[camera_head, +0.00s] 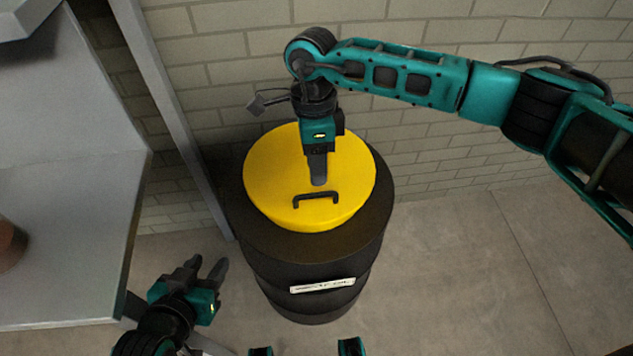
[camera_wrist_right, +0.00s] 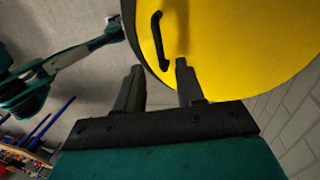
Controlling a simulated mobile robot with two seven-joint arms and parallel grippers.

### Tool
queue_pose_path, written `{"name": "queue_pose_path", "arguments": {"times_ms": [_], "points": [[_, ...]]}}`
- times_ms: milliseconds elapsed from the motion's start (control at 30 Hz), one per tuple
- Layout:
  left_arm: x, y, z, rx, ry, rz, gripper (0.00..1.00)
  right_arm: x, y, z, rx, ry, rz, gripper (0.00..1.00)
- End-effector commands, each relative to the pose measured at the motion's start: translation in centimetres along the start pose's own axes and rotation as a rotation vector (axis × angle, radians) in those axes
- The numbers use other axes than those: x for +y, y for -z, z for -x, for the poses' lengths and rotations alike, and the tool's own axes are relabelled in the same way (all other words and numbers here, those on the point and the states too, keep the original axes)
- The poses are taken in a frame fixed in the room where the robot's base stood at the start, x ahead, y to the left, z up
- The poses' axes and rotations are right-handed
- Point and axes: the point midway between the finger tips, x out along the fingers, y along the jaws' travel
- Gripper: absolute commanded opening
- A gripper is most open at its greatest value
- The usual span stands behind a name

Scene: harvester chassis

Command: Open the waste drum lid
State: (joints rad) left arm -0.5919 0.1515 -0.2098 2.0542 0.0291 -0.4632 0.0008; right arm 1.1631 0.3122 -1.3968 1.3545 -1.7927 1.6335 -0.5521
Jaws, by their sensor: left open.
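The waste drum (camera_head: 315,270) is a black barrel with a pale label, standing upright on the floor. Its round yellow lid (camera_head: 270,180) lies on top and carries a dark bar handle (camera_head: 316,197). My right gripper (camera_head: 318,182) points down over the lid, just behind the handle. In the right wrist view its two fingers (camera_wrist_right: 159,66) are apart with nothing between them; the handle (camera_wrist_right: 158,40) lies just beyond the fingertips on the yellow lid (camera_wrist_right: 230,50). My left gripper (camera_head: 208,266) is open and empty, low and left of the drum.
A grey metal table or cabinet (camera_head: 70,230) stands at the left, with a brownish round object (camera_head: 10,245) at its edge. A pale brick wall (camera_head: 430,150) is close behind the drum. The floor (camera_head: 470,270) right of the drum is clear.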

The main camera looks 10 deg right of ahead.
Motion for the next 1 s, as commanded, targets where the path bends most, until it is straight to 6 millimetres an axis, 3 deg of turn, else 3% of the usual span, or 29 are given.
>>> {"name": "queue_pose_path", "arguments": {"times_ms": [100,300,667,1000], "points": [[0.1,-0.2,0.0,-0.004,-0.002,0.002,0.43,0.1,-0.1,-2.4,0.000,-0.003,0.001,0.38],[0.2,-0.2,0.1,-0.003,-0.004,0.003,0.43,0.0,-0.1,-4.6,-0.002,-0.001,0.001,0.38],[0.3,-0.2,0.0,-0.003,-0.006,0.004,0.43,0.0,-0.1,-5.1,-0.002,0.000,0.002,0.38],[0.2,-0.2,-0.1,-0.002,-0.006,0.003,0.43,0.0,-0.1,-5.0,-0.002,0.000,0.001,0.07]]}}
